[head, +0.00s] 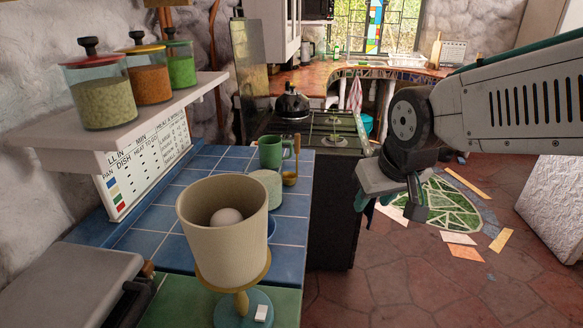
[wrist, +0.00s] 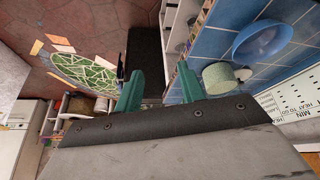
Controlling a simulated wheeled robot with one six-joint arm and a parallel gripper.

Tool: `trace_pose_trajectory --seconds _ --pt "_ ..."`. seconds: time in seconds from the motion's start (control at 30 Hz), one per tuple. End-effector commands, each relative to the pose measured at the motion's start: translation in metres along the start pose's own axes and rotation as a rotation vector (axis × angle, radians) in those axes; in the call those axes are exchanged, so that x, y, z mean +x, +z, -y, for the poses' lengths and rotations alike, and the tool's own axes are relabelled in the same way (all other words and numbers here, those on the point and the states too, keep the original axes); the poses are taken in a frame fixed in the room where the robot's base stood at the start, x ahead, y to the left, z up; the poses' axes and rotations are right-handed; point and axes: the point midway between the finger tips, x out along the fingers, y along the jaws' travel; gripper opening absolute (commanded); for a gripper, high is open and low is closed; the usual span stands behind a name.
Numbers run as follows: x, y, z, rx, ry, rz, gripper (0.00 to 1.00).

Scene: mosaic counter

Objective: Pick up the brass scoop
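A brass-coloured thing that looks like the brass scoop (head: 290,179) is at the right edge of the blue-tiled counter in the head view, beside the green mug (head: 273,152) and just right of a pale green cylinder (head: 265,186). It is small there, and its full shape is hard to make out. I cannot pick it out in the wrist view. My gripper (head: 386,207) is out over the floor, to the right of the counter and apart from the scoop. Its teal fingers show spread in the wrist view (wrist: 160,72), with nothing between them.
A lamp (head: 222,224) stands in front, partly hiding a blue bowl, which shows in the wrist view (wrist: 262,40). A shelf (head: 120,140) with lidded jars overhangs the counter's left. A stove (head: 334,180) with a kettle (head: 292,103) stands beyond. The air right of the counter is clear.

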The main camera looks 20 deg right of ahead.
Motion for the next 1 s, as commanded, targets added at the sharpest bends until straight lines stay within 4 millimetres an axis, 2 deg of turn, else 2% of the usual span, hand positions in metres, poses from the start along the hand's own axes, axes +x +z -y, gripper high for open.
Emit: trace_pose_trajectory --seconds 0.03,0.2,0.4,0.5,0.7,1.0 --pt "0.017 -0.022 0.003 -0.009 -0.001 -0.056 0.39" --pt "0.061 -0.093 0.009 -0.028 -0.008 -0.290 0.39" --pt "0.104 -0.160 0.016 -0.045 -0.031 -0.565 0.39" --pt "0.123 -0.186 0.020 -0.051 -0.051 -0.702 0.39" --pt "0.148 -0.217 0.029 -0.057 -0.098 -0.947 0.39" --pt "0.159 -0.229 0.035 -0.054 -0.139 -1.125 0.39"
